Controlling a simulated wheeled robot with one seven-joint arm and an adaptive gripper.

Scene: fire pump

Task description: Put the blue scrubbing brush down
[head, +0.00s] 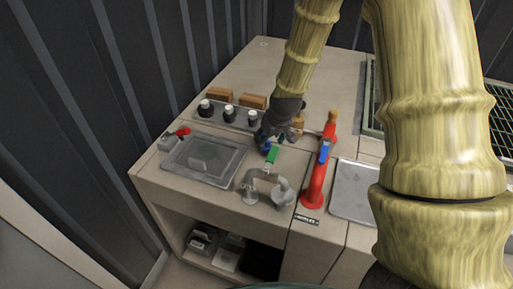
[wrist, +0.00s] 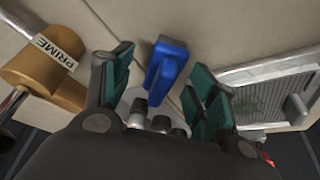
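The blue scrubbing brush (wrist: 165,65) shows in the wrist view as a blue block between my two fingers, over the pale countertop. My gripper (wrist: 162,72) has its teal-padded fingers spread apart, with a visible gap on each side of the brush. In the head view my gripper (head: 273,138) points down low over the counter, with a small blue part of the brush (head: 267,147) at its tips. Whether the brush fully rests on the counter is unclear.
A red pump handle (head: 318,175) stands close to the right of my gripper. A grey bent pipe (head: 262,182) is in front. A grey tray (head: 203,160) lies at left; several dark knobs (head: 228,113) stand behind it.

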